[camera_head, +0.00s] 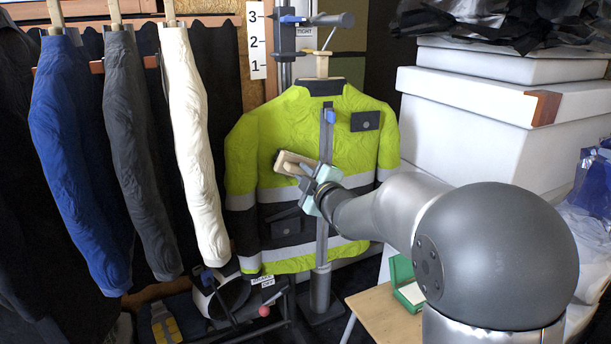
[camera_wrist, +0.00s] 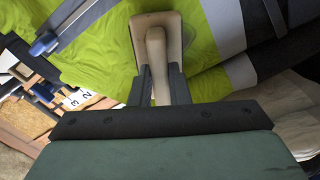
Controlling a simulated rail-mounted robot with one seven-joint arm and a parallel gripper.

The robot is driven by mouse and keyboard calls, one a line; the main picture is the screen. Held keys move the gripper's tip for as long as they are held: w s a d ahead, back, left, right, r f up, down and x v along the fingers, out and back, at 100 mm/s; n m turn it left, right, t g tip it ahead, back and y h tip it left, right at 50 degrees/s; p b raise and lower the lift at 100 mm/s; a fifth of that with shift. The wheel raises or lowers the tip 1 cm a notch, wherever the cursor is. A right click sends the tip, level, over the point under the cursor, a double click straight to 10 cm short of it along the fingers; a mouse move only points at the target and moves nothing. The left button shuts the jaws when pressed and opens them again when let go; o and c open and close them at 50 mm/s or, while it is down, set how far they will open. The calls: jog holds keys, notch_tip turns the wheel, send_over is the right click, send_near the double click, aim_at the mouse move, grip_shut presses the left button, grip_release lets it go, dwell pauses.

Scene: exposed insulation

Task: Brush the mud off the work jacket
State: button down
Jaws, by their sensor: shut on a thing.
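The work jacket (camera_head: 345,145) hangs upright on a metal stand. It is bright yellow-green with grey bands and dark lower parts. It also fills much of the wrist view (camera_wrist: 85,62). My gripper (camera_head: 312,183) is in front of the jacket's middle, shut on the handle of a wooden brush (camera_head: 290,163). In the wrist view the brush (camera_wrist: 156,45) points away from my gripper (camera_wrist: 153,90), its back toward me. Its bristles are hidden, so I cannot tell whether they touch the cloth.
Blue (camera_head: 70,150), grey (camera_head: 135,150) and white (camera_head: 190,130) garments hang on the left. White boxes (camera_head: 465,115) are stacked on the right. A small wooden table (camera_head: 375,312) with an open green case (camera_head: 402,280) stands low, near my arm. A metal upright (camera_head: 323,235) runs down the jacket's front.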

notch_tip(320, 180, down, 6)
jog(key=b, duration=0.6)
jog(key=shift+b, duration=0.35)
jog(key=shift+a, duration=0.1)
jog(key=shift+a+r+p, duration=0.1)
jog(key=shift+r+p, duration=0.7)
jog(key=shift+r, duration=1.3)
jog(key=shift+r+p, duration=2.05)
jog(key=shift+r, duration=1.35)
notch_tip(320, 180, down, 11)
jog(key=b, duration=1.1)
jog(key=shift+b, duration=0.3)
jog(key=shift+b+v, duration=0.45)
jog(key=shift+v, duration=2.5)
